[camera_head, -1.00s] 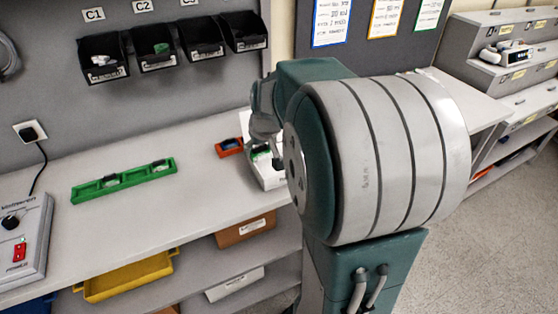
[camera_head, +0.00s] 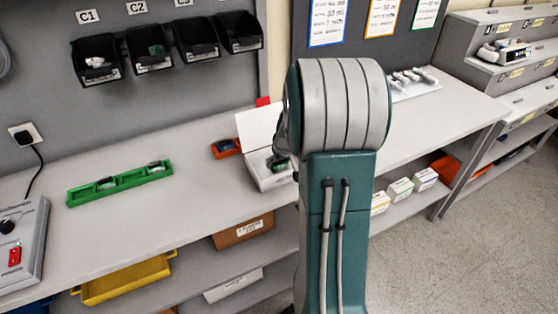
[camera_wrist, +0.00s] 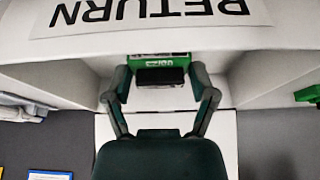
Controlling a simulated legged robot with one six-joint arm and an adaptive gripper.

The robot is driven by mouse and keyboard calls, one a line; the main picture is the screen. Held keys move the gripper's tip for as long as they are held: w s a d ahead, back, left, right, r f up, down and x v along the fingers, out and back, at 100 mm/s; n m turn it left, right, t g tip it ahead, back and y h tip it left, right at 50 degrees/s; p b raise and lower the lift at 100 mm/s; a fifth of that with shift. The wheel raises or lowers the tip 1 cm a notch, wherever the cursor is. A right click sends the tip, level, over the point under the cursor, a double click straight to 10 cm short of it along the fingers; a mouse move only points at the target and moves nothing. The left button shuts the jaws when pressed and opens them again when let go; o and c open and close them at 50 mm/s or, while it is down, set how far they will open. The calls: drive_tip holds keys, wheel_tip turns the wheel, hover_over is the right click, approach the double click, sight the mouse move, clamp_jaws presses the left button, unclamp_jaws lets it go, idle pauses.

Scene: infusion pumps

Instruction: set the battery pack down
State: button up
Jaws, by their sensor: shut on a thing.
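The battery pack is green with a black part (camera_wrist: 160,75) and sits between the two fingers of my gripper (camera_wrist: 161,88) in the wrist view. My gripper is shut on it. White box walls show around the pack; an upside-down RETURN label (camera_wrist: 150,14) is in front of it. In the head view the open white box (camera_head: 270,182) stands on the bench with its lid up. A green piece shows at its opening beside my gripper (camera_head: 280,162). My arm hides part of the box, and I cannot tell whether the pack touches the box floor.
A long green tray (camera_head: 120,184) with dark-topped pieces lies left on the bench (camera_head: 195,190). A small red-orange container (camera_head: 226,148) stands just left of the box. A grey device (camera_head: 22,240) is at far left. Black bins (camera_head: 150,49) hang on the wall behind.

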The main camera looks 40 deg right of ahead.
drive_tip(key=o, duration=1.2)
drive_tip(key=shift+a, duration=0.1)
drive_tip(key=v, duration=1.2)
drive_tip(key=s+a+r+n, duration=0.1)
drive_tip(key=s+a+r, duration=0.15)
drive_tip(key=a, duration=0.55)
drive_tip(key=s+a+r, duration=0.2)
drive_tip(key=a+r, duration=0.1)
drive_tip(key=a, duration=0.5)
drive_tip(key=shift+n+t+y, duration=0.5)
drive_tip(key=shift+n+t, duration=0.2)
drive_tip(key=shift+n, duration=0.1)
drive_tip(key=s+a, duration=1)
drive_tip(key=s, duration=0.1)
drive_tip(key=shift+s+a+r, duration=0.1)
drive_tip(key=shift+a, duration=0.15)
